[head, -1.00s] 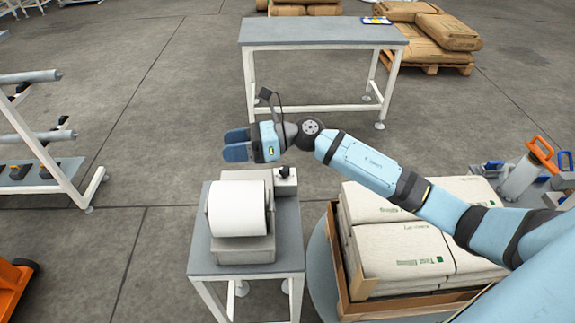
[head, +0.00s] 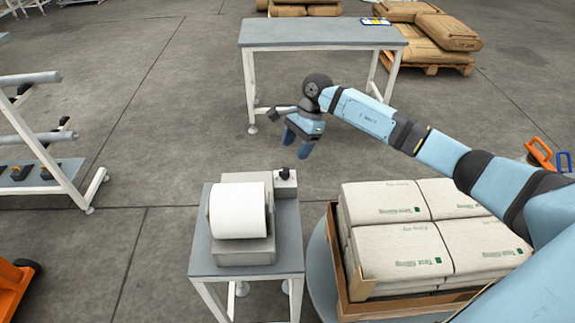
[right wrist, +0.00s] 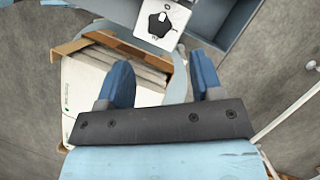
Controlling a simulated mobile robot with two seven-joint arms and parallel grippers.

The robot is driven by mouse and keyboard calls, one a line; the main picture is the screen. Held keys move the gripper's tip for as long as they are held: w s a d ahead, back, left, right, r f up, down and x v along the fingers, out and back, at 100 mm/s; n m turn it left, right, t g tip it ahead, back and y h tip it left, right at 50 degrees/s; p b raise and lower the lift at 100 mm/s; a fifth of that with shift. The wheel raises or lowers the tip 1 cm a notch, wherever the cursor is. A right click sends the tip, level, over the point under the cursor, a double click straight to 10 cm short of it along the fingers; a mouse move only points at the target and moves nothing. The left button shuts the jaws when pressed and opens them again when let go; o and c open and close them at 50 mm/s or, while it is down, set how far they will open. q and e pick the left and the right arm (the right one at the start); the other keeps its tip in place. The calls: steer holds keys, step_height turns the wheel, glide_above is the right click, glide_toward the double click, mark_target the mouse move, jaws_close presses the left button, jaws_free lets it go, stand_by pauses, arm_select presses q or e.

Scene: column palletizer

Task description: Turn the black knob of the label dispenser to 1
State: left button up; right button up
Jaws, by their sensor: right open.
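The label dispenser (head: 258,248) is a grey unit with a white roll (head: 238,210) on a small table. Its black knob (head: 284,173) sits on a small box at the back right corner; the right wrist view shows the knob (right wrist: 158,25) on a white plate with small marks. I cannot read for certain which mark it points at. My right gripper (head: 297,145) is open and empty, fingers pointing down, above and behind the knob and apart from it. In the right wrist view its blue fingers (right wrist: 160,64) are spread below the knob. My left gripper is out of view.
The dispenser's table (head: 220,262) has a narrow free margin. A wooden-sided pallet of white sacks (head: 395,245) stands to its right. A long grey table (head: 310,33) stands behind, a white rack (head: 75,195) at the left. Floor between is clear.

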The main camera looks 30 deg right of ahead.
mark_target(287, 169)
steer(key=p+x, duration=0.1)
steer(key=x, duration=0.6)
steer(key=shift+a+f, duration=0.15)
steer(key=shift+f, duration=0.15)
steer(key=c, duration=0.9)
